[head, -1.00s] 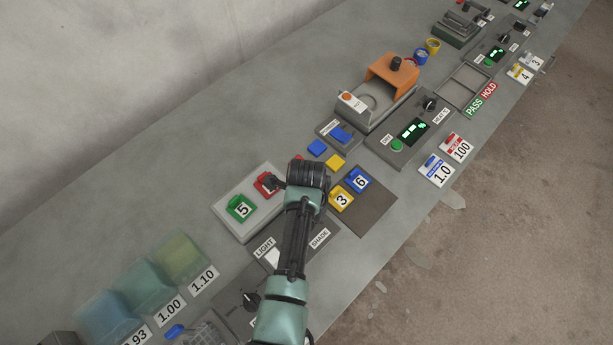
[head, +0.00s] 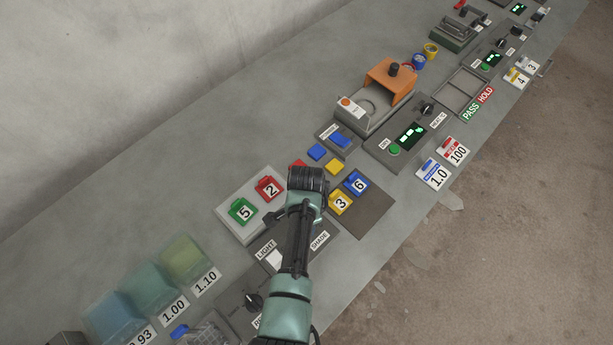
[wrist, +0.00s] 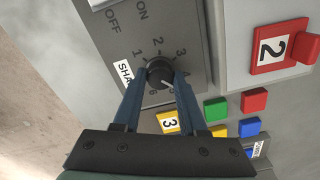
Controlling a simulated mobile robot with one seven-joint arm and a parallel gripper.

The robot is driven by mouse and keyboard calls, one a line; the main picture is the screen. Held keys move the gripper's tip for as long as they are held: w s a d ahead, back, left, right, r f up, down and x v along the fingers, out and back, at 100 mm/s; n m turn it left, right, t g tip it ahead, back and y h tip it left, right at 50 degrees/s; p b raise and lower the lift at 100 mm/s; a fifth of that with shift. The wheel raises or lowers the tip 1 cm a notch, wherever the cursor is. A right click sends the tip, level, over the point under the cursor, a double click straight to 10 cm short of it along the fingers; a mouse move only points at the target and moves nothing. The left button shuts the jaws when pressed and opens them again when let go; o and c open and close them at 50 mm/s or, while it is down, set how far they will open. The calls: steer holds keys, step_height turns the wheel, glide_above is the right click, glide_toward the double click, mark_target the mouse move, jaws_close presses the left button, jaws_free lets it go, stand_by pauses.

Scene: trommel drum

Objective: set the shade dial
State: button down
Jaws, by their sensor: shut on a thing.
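The shade dial (wrist: 160,73) is a round black knob on a dark grey panel (wrist: 180,20) in the wrist view. Printed numbers from 1 upward ring it, and a partly covered SHADE label lies beside it. A short pale mark on the knob points to the lower right, on the side of the 4; the exact setting is hard to read. My gripper (wrist: 158,82) is shut on the knob, one blue finger on each side. In the head view my wrist hides the dial, and the SHADE label (head: 320,240) shows to the right of my arm.
A light switch (head: 273,258) is left of my arm. A pale board (head: 232,222) with green 5 and red 2 tags lies close by. Yellow 3 (head: 340,203) and blue 6 (head: 356,183) tags are at right. Small coloured blocks (head: 316,152) lie beyond my wrist.

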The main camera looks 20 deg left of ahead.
steer(key=n, duration=0.4)
steer(key=shift+n+p, duration=0.3)
steer(key=n, duration=0.4)
steer(key=shift+n, duration=0.3)
steer(key=n, duration=0.3)
steer(key=shift+n+p, duration=0.3)
steer(key=n, duration=0.4)
steer(key=shift+n, duration=0.3)
steer(key=n, duration=0.4)
steer(key=shift+a+n, duration=0.1)
steer(key=shift+n, duration=0.2)
steer(key=n, duration=0.4)
steer(key=shift+p, duration=0.35)
steer(key=n, duration=0.4)
steer(key=shift+n, duration=2.2)
